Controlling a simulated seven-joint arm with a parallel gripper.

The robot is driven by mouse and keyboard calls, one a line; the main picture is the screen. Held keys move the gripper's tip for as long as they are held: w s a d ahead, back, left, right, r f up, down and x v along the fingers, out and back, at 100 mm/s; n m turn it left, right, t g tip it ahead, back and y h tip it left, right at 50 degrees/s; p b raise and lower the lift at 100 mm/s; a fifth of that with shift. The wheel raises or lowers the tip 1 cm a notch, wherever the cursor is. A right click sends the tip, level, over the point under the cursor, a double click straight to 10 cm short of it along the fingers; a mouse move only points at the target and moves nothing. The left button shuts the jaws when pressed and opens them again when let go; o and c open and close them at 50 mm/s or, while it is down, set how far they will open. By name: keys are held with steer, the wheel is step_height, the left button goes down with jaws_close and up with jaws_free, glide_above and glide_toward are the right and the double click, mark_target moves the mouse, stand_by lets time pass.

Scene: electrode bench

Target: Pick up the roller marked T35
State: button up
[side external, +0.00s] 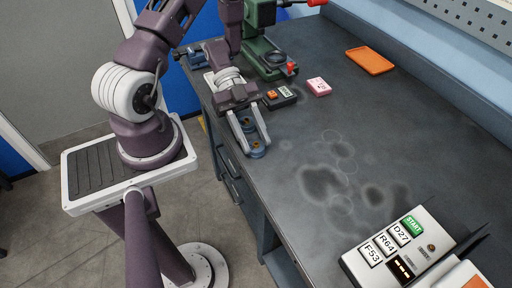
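My gripper (258,147) points down over the bench's left edge, with its two pale fingers apart. A small blue and copper-brown roller-like piece (258,152) sits at the fingertips, low at the bench top. A similar small piece (247,124) shows between the fingers higher up in the picture. I cannot read any marking on either piece, so I cannot tell which is T35. I also cannot tell whether the fingers touch the piece at their tips.
A black box with an orange button (284,97) and a pink labelled block (319,87) lie right of my gripper. A green machine (266,60) stands behind. An orange tray (370,60) lies farther back. A labelled control box (398,250) stands front right. The stained middle is clear.

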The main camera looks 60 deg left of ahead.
jaws_close()
